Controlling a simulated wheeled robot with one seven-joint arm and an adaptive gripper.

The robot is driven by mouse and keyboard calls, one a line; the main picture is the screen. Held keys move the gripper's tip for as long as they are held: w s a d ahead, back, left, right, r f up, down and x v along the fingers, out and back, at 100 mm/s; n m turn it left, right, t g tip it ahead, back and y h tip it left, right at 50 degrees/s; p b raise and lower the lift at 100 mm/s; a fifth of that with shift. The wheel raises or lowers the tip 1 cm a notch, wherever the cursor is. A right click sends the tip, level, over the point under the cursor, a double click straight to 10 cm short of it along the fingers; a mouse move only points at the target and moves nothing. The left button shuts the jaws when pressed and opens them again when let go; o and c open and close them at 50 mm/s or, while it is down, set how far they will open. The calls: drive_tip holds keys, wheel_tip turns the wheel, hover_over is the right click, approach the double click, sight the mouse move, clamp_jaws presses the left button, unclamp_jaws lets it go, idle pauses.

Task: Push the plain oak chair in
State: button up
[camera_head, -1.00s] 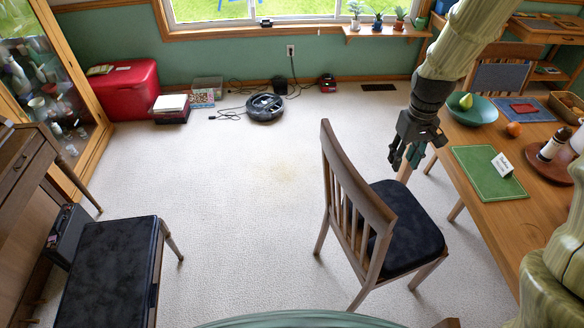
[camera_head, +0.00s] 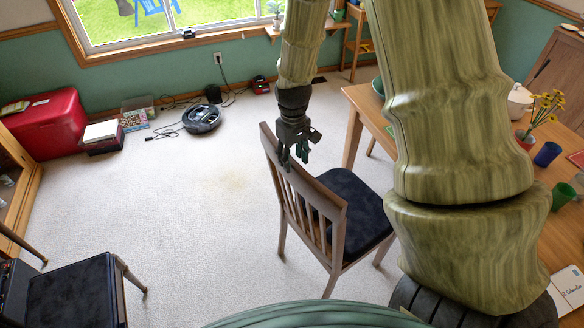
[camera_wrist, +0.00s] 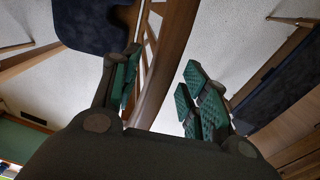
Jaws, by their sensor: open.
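The oak chair (camera_head: 332,205) has a slatted wooden back and a dark seat (camera_head: 352,200). It stands on the carpet at the left side of the oak table (camera_head: 358,98), its back facing left, with a gap between seat and table. My gripper (camera_head: 293,160) points down at the chair's top rail. In the wrist view my gripper (camera_wrist: 160,95) is open, with green-padded fingers on either side of the chair's top rail (camera_wrist: 172,55). Whether a finger touches the wood I cannot tell. My arm hides much of the table.
A red chest (camera_head: 45,122), a robot vacuum (camera_head: 202,118) and cables lie along the window wall. The carpet left of the chair is clear. Cups and a flower vase (camera_head: 525,138) stand on the table.

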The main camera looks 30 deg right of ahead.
sight(293, 170)
drive_tip(key=shift+f+p, duration=0.75)
drive_tip(key=shift+f, duration=1.9)
drive_tip(key=shift+c, duration=0.2)
clamp_jaws()
